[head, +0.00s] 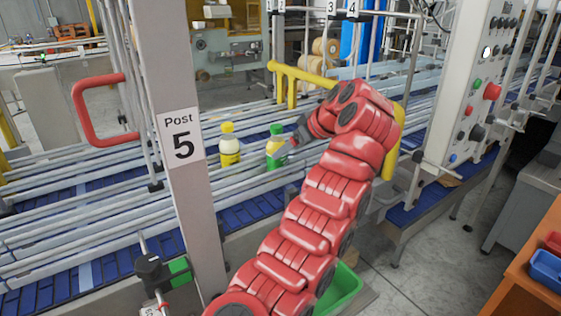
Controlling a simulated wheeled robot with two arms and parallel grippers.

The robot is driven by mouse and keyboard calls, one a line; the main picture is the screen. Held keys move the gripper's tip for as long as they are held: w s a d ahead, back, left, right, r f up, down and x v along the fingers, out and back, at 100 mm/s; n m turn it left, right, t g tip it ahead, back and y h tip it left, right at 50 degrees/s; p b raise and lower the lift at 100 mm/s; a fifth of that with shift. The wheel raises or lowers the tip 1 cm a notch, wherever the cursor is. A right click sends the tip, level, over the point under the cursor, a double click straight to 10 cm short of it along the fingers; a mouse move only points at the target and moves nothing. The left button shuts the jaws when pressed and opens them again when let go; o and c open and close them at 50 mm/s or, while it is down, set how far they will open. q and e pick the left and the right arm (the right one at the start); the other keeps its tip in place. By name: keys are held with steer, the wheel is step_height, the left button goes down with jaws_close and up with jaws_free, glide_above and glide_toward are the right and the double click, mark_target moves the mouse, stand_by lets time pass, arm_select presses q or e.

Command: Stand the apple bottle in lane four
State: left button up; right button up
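A green bottle (275,147) with a green cap and a yellowish label stands upright on the conveyor, between rails. I take it to be the apple bottle; its print is too small to read. My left gripper (293,143), dark and small at the end of the red arm, is at the bottle's right side. I cannot tell whether its fingers touch or hold the bottle. A yellow bottle (229,146) with a yellow cap stands to its left. Number plates 3 (331,8) and 4 (353,8) hang at the top; the lanes below are partly hidden. My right gripper is not in view.
Metal guide rails run along the blue belt (110,202). The Post 5 column (185,150) and a red handle (98,110) stand at left. A yellow bar frame (290,82) is behind my arm. A control panel (474,85) stands at right. A green bin (342,289) is below.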

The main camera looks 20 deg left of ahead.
arm_select(q)
steer(key=v, duration=0.5)
steer(key=shift+s+d+r, duration=0.15)
steer(key=shift+r, duration=0.1)
